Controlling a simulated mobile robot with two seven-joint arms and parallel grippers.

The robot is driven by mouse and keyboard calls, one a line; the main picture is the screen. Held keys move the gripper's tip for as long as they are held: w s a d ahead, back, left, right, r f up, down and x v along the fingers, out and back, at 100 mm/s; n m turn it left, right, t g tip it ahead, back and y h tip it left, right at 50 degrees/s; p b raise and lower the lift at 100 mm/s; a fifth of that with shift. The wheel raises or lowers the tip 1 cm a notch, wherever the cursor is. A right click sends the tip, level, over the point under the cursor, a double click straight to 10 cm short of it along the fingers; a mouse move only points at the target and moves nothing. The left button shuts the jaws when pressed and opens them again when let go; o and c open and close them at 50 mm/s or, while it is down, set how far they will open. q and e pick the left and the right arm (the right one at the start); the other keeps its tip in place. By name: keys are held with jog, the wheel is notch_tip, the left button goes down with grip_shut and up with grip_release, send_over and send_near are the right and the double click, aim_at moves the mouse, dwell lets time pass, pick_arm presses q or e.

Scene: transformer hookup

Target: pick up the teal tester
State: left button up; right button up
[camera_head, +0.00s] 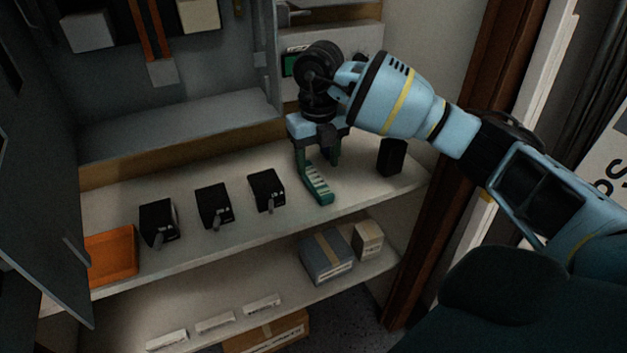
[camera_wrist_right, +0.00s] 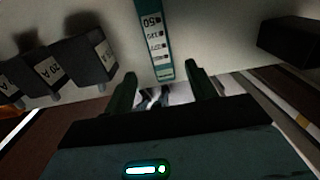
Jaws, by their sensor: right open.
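The teal tester (camera_head: 319,186) lies on the upper shelf, a long flat piece with a pale marked face. In the right wrist view the tester (camera_wrist_right: 153,40) runs up from between the fingertips, and its printed marks show. My right gripper (camera_head: 317,165) points down just above the tester, its green fingers apart. In the right wrist view the open fingers (camera_wrist_right: 160,75) stand on either side of the tester's near end, with gaps. Whether a finger touches the tester cannot be told. My left gripper does not show.
Several black breakers (camera_head: 267,191) stand in a row left of the tester on the shelf (camera_head: 240,240). A black block (camera_head: 391,157) stands to its right. An orange tray (camera_head: 111,256) sits at the left end. Boxes (camera_head: 326,257) are on the lower shelf.

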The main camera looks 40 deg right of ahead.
aim_at(317, 181)
jog(key=shift+w+d+f+b, duration=0.1)
jog(key=shift+w+f+b, duration=0.05)
jog(key=shift+f, duration=1.35)
jog(key=shift+w+d+f+b, duration=0.1)
jog(key=shift+f+b, duration=0.05)
jog(key=shift+f, duration=1.3)
jog(key=shift+c, duration=0.2)
jog(key=c, duration=1)
jog(key=shift+r, duration=0.15)
